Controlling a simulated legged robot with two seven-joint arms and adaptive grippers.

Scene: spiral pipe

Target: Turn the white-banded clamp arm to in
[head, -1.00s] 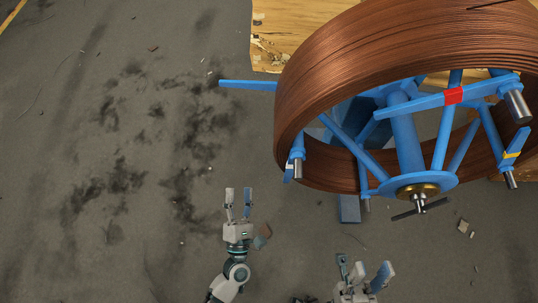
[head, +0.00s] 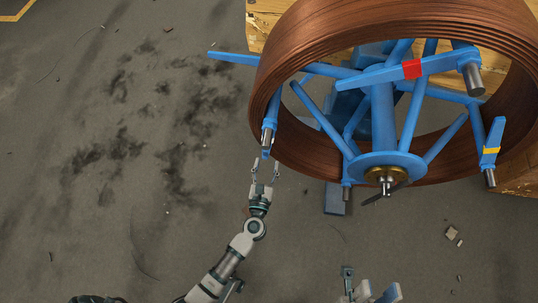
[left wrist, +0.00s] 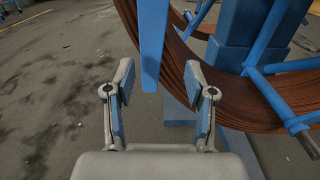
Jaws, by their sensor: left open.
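The clamp arm at the left of the copper coil (head: 268,140) is blue, hangs roughly downward and sits beside a grey metal pin. Its white band cannot be made out now. My left gripper (head: 265,168) is open just below this arm's lower end. In the left wrist view, a blue bar (left wrist: 152,45) comes down from the top edge, and its end lies between the two open fingers (left wrist: 158,78) in the picture, with gaps on both sides. Contact is not visible. My right gripper (head: 369,284) is at the bottom edge, fingers apart, partly cut off.
A red-banded arm (head: 411,69) and a yellow-banded arm (head: 491,149) are on the same blue reel. The hub (head: 386,174) has a dark handle. A blue foot (head: 335,198) stands below. A wooden pallet (head: 515,178) is behind. Floor at left is open.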

